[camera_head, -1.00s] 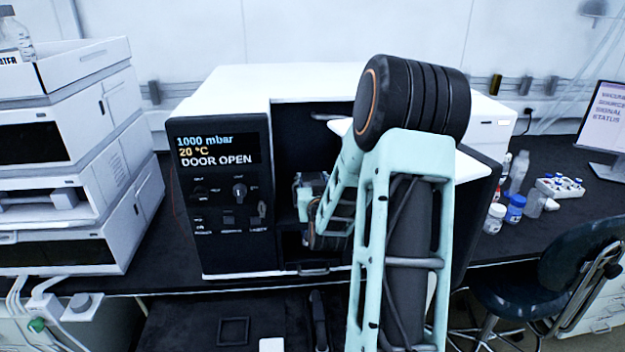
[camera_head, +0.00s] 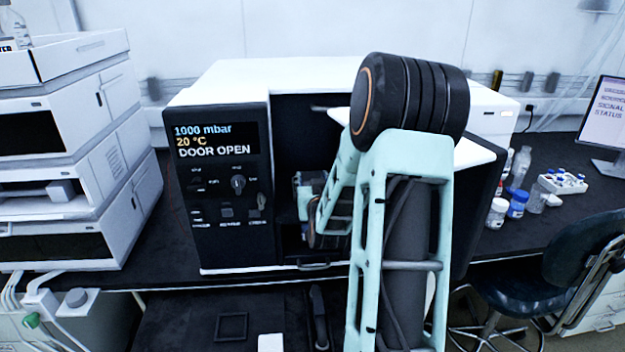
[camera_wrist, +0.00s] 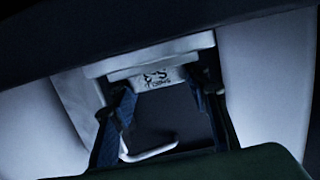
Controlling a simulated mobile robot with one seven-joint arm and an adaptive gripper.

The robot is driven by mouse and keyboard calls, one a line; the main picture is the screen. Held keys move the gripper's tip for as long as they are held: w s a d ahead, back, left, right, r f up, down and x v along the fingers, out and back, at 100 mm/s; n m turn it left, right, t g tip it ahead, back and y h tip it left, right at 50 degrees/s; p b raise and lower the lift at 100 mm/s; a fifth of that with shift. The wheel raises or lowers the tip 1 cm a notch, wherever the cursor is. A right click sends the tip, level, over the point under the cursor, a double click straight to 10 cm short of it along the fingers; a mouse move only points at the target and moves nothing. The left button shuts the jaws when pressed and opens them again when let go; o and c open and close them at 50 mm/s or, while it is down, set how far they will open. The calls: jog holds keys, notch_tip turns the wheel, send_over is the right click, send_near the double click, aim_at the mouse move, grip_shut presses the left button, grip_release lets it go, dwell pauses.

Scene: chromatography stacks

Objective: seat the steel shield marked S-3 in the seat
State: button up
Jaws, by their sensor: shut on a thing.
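My gripper (camera_wrist: 163,98) is shut on a pale metal piece (camera_wrist: 150,66), which I take to be the steel shield. The piece carries a dark mark too blurred for me to read as S-3. One finger is on each side of the piece in the wrist view. In the head view my arm reaches into the open chamber of the white and black instrument (camera_head: 222,215), and the arm hides the fingertips and the shield. I cannot make out the seat in either view. A pale bent bar (camera_wrist: 150,151) shows below the fingers in the dark wrist view.
The instrument's panel (camera_head: 215,142) reads 1000 mbar, 20 °C, DOOR OPEN. Its chamber walls leave little room around my arm. White stacked units (camera_head: 65,150) stand left. Bottles (camera_head: 517,204), a vial rack (camera_head: 563,183) and a chair (camera_head: 590,260) are right.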

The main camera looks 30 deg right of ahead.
jog(key=shift+f+b, duration=0.3)
jog(key=shift+b, duration=0.1)
jog(key=o, duration=1.4)
jog(key=shift+s, duration=0.1)
jog(key=v, duration=0.7)
jog(key=shift+s+r, duration=0.1)
jog(key=shift+s, duration=0.05)
jog(key=shift+a, duration=0.1)
